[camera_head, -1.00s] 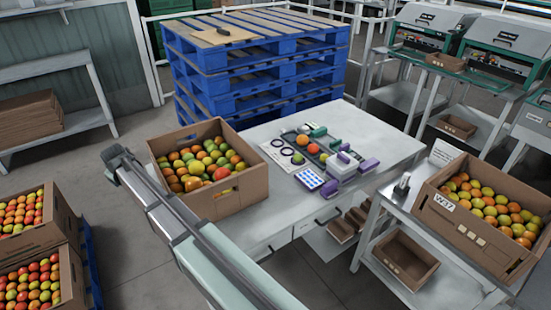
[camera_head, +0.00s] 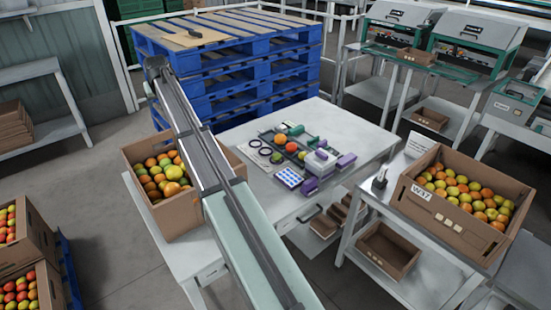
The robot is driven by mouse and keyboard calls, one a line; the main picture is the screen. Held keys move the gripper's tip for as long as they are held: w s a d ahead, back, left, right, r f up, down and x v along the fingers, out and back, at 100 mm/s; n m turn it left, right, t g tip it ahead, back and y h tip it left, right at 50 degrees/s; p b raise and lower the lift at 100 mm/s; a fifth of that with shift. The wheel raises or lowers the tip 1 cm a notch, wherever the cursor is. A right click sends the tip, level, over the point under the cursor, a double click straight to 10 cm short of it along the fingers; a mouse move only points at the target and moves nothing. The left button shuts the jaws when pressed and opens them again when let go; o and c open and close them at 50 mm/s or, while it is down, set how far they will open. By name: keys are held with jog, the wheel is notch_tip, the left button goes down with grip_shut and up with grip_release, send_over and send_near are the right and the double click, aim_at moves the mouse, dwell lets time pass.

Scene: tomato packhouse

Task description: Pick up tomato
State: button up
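An open cardboard box (camera_head: 178,222) of red, orange, yellow and green tomatoes (camera_head: 160,174) stands at the left end of the white table (camera_head: 350,135). My arm crosses in front of the box and hides its right part. A few loose tomatoes lie in a row on a dark tray among small tools, including an orange-red one (camera_head: 280,139). My gripper (camera_head: 154,66) seems to be the dark far end of the arm, up and left of the box, in front of the blue pallets. I cannot make out its fingers or anything held.
Stacked blue pallets (camera_head: 225,93) stand behind the table. A second box of tomatoes marked W37 (camera_head: 440,218) sits on the right-hand stand, with an empty carton (camera_head: 385,250) below. Crates of tomatoes (camera_head: 40,250) are at the left. A blue-dotted card (camera_head: 289,178) and purple items lie mid-table.

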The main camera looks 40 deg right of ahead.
jog(key=s+d+f+m+g, duration=0.1)
jog(key=s+d+f+m, duration=0.2)
jog(key=d, duration=0.4)
jog(key=s+d+f+m+g, duration=0.2)
jog(key=s+d+m, duration=0.1)
jog(key=d, duration=0.4)
jog(key=s+d+f+m+g, duration=0.1)
jog(key=s+d+f+m, duration=0.2)
jog(key=d, duration=0.4)
jog(key=m+g+y, duration=0.3)
jog(key=m, duration=0.5)
send_near(277, 154)
jog(key=f, duration=0.6)
jog(key=a+f, duration=0.1)
jog(key=f, duration=0.2)
jog(key=shift+w+a+f, duration=0.15)
jog(key=shift+w, duration=0.15)
jog(key=c, duration=0.8)
jog(key=shift+r, duration=0.2)
jog(key=shift+c, duration=0.2)
